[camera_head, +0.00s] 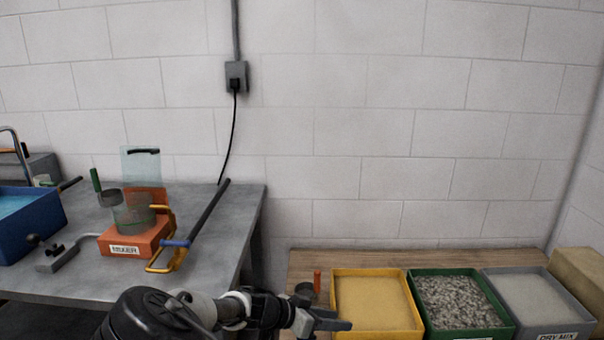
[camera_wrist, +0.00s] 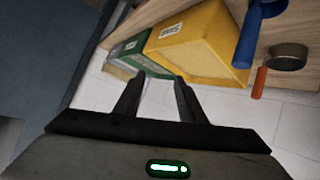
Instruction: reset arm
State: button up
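My gripper (camera_head: 335,325) is at the bottom centre of the head view, in front of the low wooden table and left of the yellow bin's front corner. In the wrist view my gripper (camera_wrist: 157,84) has its two fingers spread apart with nothing between them. Part of my dark arm fills the bottom of the head view. The wrist view is tilted and shows the yellow bin (camera_wrist: 205,45) and the green bin (camera_wrist: 128,55) beyond the fingertips.
The wooden table (camera_head: 420,258) holds a yellow bin (camera_head: 375,325), a green bin (camera_head: 425,334), a grey bin (camera_head: 500,329) and an orange-handled scoop (camera_head: 317,282). At left, a grey workbench (camera_head: 90,278) carries an orange mixer (camera_head: 140,240), a dark bar (camera_head: 208,215) and a blue bin (camera_head: 35,235).

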jog(key=s+d+r+n+y+b, duration=0.2)
jog(key=s+r+n+y, duration=0.15)
jog(key=s+r, duration=0.45)
jog(key=s+d+r+n+t+y+b, duration=0.1)
jog(key=s+d+r+n+y+b, duration=0.25)
jog(key=s, duration=0.65)
jog(key=s+d+r+n+y+b, duration=0.1)
jog(key=s+r+n+y+b, duration=0.2)
jog(key=s+r, duration=0.55)
notch_tip(320, 180, up, 26)
jog(key=p, duration=2.7)
jog(key=shift+s+a+f+y, duration=0.2)
jog(key=shift+s+a+y, duration=0.05)
jog(key=shift+s+y, duration=0.2)
